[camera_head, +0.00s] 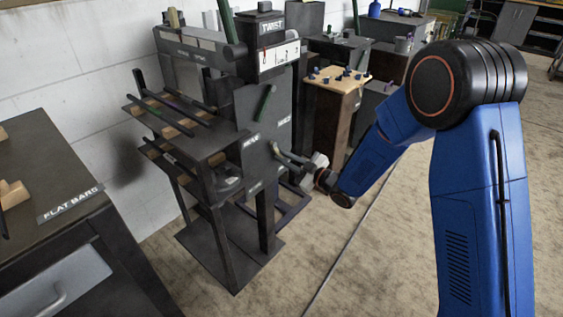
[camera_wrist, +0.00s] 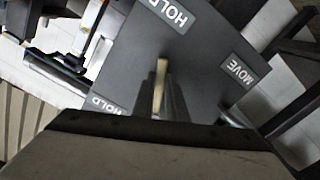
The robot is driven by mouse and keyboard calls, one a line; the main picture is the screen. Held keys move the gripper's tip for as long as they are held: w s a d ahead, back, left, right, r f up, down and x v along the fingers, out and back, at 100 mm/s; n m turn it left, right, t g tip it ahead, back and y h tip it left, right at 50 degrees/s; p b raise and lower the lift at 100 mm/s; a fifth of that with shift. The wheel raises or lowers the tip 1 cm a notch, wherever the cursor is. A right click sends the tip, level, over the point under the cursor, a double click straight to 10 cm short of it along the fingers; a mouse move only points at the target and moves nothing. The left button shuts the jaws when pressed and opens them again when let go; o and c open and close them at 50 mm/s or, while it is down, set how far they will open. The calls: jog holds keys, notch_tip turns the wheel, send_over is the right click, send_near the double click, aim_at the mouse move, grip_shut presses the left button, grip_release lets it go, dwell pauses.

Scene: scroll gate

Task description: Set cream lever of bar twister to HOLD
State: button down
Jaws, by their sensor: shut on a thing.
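The bar twister (camera_head: 262,105) stands left of the middle in the head view, with a TWIST sign on top. Its dark side plate (camera_wrist: 200,45) fills the middle of the wrist view and carries two HOLD labels and a MOVE label (camera_wrist: 236,70). The cream lever (camera_wrist: 160,76) shows as a narrow strip in front of the plate, between the labels. My gripper (camera_wrist: 161,98) is shut on it. In the head view my gripper (camera_head: 288,157) reaches the plate from the right and hides most of the lever. Which label the lever points to is unclear.
A green lever (camera_head: 265,103) sits higher on the plate. Bars lie on the rack (camera_head: 170,118) at the machine's left. A FLAT BARS bench (camera_head: 40,165) stands at far left. A wooden-topped stand (camera_head: 340,82) with blue pegs is behind. Floor at right is clear beyond my arm.

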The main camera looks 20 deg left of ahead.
jog(key=shift+w+d+r+n, duration=0.25)
jog(key=shift+w+n, duration=0.15)
jog(key=shift+n, duration=0.4)
jog(key=c, duration=1.8)
grip_release()
jog(key=shift+o, duration=0.2)
jog(key=v, duration=1.7)
jog(key=shift+d, duration=0.2)
jog(key=shift+s, duration=0.1)
